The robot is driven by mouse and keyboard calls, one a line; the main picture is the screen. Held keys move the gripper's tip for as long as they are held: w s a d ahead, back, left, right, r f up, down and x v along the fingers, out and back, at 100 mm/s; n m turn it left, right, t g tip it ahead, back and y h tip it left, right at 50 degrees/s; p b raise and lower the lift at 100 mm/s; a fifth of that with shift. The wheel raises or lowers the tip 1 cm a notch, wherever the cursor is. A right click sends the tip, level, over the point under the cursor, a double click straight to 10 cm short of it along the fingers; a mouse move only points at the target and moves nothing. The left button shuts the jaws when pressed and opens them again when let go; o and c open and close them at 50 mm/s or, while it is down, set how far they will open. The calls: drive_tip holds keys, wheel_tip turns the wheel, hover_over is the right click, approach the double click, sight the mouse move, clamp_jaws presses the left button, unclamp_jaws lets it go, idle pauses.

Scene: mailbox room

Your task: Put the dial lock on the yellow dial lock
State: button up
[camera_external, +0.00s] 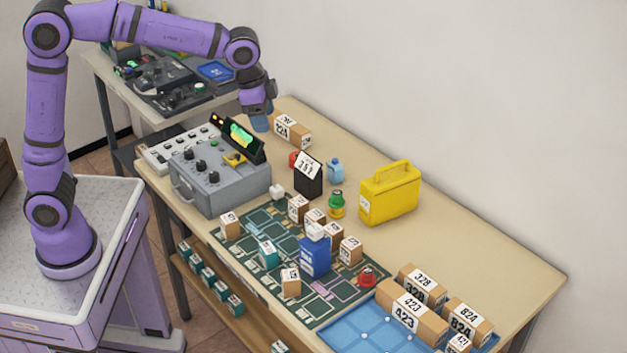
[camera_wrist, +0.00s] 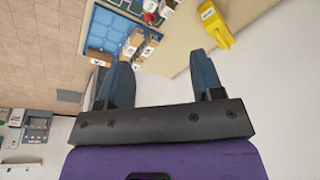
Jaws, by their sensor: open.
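My gripper (camera_external: 261,121) hangs at the back left of the table, beyond the grey console. In the wrist view its two blue fingers (camera_wrist: 160,60) are apart with nothing between them. A small round red piece (camera_external: 367,276), perhaps a dial lock, sits on the dark green board near the blue tray. A small green piece with a yellow band (camera_external: 337,205) stands between the black number stand and the yellow case; whether it is the yellow dial lock I cannot tell. Another red piece (camera_external: 293,159) is partly hidden behind the stand. My gripper touches none of these.
The grey console (camera_external: 218,183) stands below my gripper. The yellow case (camera_external: 389,194) and black number stand (camera_external: 308,179) rise from the table. Numbered boxes stand around the blue tray (camera_external: 345,338) and on the green board (camera_external: 322,304). Table beyond the yellow case is clear.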

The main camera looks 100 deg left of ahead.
drive_tip(key=s+d+r+t, duration=0.1)
drive_tip(key=s+d+r, duration=0.1)
drive_tip(key=s+d, duration=0.5)
drive_tip(key=s+d+r+t, duration=0.1)
drive_tip(key=s+d+r, duration=0.15)
drive_tip(key=s, duration=0.85)
drive_tip(key=s+d+f, duration=0.2)
drive_tip(key=s, duration=0.6)
drive_tip(key=s+d+f, duration=0.2)
drive_tip(key=s+f, duration=0.1)
drive_tip(key=s, duration=0.4)
drive_tip(key=shift+s+d+f+t+h, duration=0.2)
drive_tip(key=shift+s+d+t+h, duration=0.1)
drive_tip(key=shift+s+d+t, duration=0.1)
